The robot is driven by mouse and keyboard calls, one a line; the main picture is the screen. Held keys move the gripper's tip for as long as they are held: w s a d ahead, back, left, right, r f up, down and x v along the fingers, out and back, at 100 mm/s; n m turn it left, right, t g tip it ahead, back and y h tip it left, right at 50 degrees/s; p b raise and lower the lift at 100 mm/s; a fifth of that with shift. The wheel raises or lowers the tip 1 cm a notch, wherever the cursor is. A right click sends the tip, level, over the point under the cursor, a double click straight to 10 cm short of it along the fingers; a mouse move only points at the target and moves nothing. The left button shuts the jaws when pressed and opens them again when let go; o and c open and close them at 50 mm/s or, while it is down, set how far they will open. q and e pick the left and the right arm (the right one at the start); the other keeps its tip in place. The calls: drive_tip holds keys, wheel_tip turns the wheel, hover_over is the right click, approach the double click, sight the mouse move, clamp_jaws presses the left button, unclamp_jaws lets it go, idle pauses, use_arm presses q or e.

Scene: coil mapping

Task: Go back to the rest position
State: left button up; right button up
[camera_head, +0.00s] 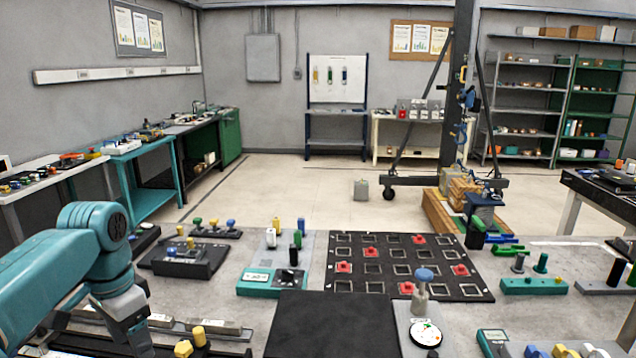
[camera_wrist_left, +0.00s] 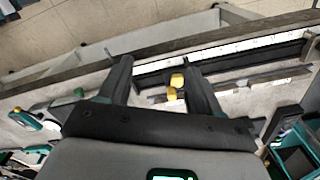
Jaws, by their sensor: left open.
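My teal left arm (camera_head: 85,255) comes in from the left in the head view, over the left side of the workbench. Its wrist points down and its fingertips are not clear there. In the left wrist view my left gripper (camera_wrist_left: 163,72) is open, with its two dark fingers apart. Two yellow knobs (camera_wrist_left: 177,80) appear between the fingers, apart from them and resting on the bench below. Nothing is held. My right gripper is in neither view.
A black grid board (camera_head: 385,256) with several red pieces lies mid-bench. Left of it stand a teal-fronted block (camera_head: 262,282) with pegs and a dark box (camera_head: 184,258). A black panel (camera_head: 332,325) lies in front. A blue-topped post (camera_head: 420,285) stands beside it.

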use_arm(q)
drive_tip(key=d+f+n+h, duration=0.1)
drive_tip(key=d+f, duration=0.3)
drive_tip(key=f, duration=0.5)
drive_tip(key=d+f+h, duration=0.1)
drive_tip(key=d+f, duration=0.2)
drive_tip(key=f, duration=0.6)
drive_tip(key=d+f+n, duration=0.1)
drive_tip(key=d+f, duration=0.3)
drive_tip(key=f, duration=0.4)
drive_tip(key=s+d+f+n+h, duration=0.1)
drive_tip(key=s+d+f+n, duration=0.2)
drive_tip(key=s+f, duration=0.5)
drive_tip(key=s+d+f+n+h, duration=0.1)
drive_tip(key=s+d+f+n, duration=0.2)
drive_tip(key=s+f, duration=0.4)
drive_tip(key=s+d, duration=0.1)
drive_tip(key=s, duration=0.5)
drive_tip(key=shift+s+d+f, duration=0.3)
drive_tip(key=shift+s+f, duration=0.1)
